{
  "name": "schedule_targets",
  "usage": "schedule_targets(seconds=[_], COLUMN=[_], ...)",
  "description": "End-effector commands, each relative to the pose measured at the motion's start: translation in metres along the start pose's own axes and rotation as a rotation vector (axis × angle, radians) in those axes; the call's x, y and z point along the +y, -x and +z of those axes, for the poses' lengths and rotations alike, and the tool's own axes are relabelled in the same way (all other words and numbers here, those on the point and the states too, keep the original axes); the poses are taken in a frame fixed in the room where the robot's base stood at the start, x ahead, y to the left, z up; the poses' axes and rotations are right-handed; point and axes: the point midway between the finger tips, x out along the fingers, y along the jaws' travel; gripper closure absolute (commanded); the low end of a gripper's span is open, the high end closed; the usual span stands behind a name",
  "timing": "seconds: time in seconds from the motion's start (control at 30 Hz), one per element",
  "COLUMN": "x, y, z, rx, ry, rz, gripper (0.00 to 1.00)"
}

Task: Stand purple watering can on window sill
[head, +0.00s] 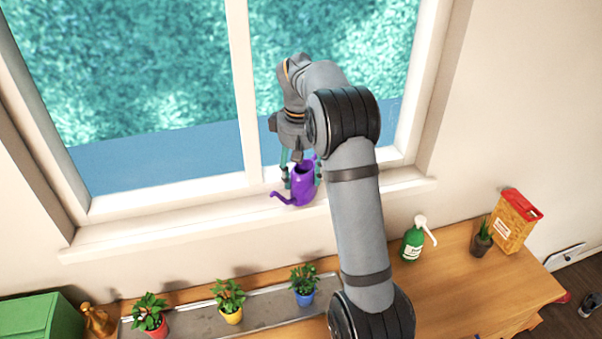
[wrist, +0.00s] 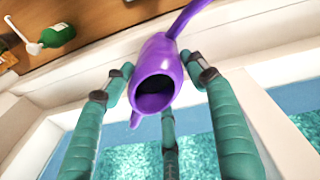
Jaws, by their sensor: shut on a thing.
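The purple watering can (head: 302,184) is at the window sill (head: 220,222) in the head view, upright, with its spout pointing left. Its base appears at the sill's surface; I cannot tell whether it bears its weight there. My gripper (head: 301,176) reaches down from above, with its teal fingers around the can. In the wrist view the can (wrist: 158,78) shows its dark round opening, and my gripper's fingers (wrist: 160,88) are on both sides of it, with another finger below. The can's far side is hidden.
Below the sill, a wooden counter (head: 455,275) holds a grey tray (head: 268,308) with several potted plants. A green soap bottle (head: 412,244), a small dark pot (head: 482,240) and an orange box (head: 514,222) stand to the right. The sill left of the can is clear.

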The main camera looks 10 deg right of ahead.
Motion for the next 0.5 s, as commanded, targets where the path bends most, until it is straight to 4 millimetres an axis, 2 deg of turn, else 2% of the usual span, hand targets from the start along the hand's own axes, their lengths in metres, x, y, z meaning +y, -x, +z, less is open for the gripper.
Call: schedule_targets(seconds=[0.43,0.47,0.5], x=[-0.0006,-0.0007,-0.0007], y=[-0.0097,-0.0089,-0.0086], z=[0.0006,0.0008,0.0008], rx=[0.003,0.002,0.002], ry=[-0.001,-0.001,-0.001], rz=[0.002,0.001,0.001], gripper=[0.99,0.42,0.39])
